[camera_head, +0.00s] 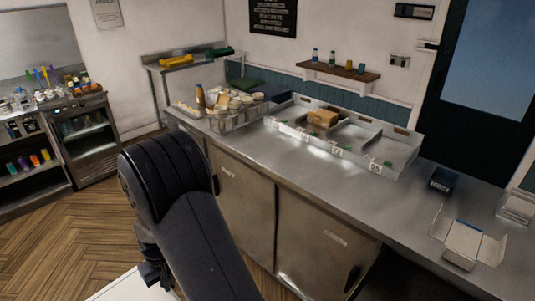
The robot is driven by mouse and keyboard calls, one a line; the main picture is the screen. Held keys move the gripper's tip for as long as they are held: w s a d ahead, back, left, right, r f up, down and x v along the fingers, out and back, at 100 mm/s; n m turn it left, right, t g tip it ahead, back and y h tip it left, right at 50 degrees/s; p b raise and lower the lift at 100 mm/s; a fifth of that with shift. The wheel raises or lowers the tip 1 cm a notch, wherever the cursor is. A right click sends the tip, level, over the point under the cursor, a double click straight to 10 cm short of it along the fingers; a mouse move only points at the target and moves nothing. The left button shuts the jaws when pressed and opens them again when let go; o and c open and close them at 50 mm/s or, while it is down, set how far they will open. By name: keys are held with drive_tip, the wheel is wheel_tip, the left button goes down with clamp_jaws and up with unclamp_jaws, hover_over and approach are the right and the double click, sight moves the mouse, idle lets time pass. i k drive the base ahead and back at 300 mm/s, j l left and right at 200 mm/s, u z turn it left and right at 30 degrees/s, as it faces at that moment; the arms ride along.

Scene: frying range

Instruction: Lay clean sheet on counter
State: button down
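The counter (300,174) is a long steel top running from the back left to the front right. No sheet can be clearly made out lying on it. My black arm fills the lower middle, in front of the cabinets. My gripper cannot be made out.
A divided steel tray (397,160) holds a brown block (323,117). A crowded wire rack (238,118) stands left of it. A dark box (444,179) and a clear container (517,207) sit at right. Bare counter lies in front of the tray. Wooden floor (75,232) is open at left.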

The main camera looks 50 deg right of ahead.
sight(349, 193)
drive_tip(key=i+u, duration=0.15)
drive_tip(key=i, duration=0.35)
drive_tip(key=i+l+u, duration=0.15)
drive_tip(key=i, duration=0.3)
drive_tip(key=i+l+u, duration=0.15)
drive_tip(key=i, duration=0.3)
drive_tip(key=i+u, duration=0.3)
drive_tip(key=i+l+u, duration=0.3)
drive_tip(key=i+j+z, duration=0.2)
drive_tip(key=z, duration=1)
drive_tip(key=j+z, duration=0.15)
drive_tip(key=z, duration=1.15)
drive_tip(key=j+z, duration=0.15)
drive_tip(key=z, duration=1.75)
drive_tip(key=k+z, duration=0.1)
drive_tip(key=z, duration=1.2)
drive_tip(key=k, duration=0.05)
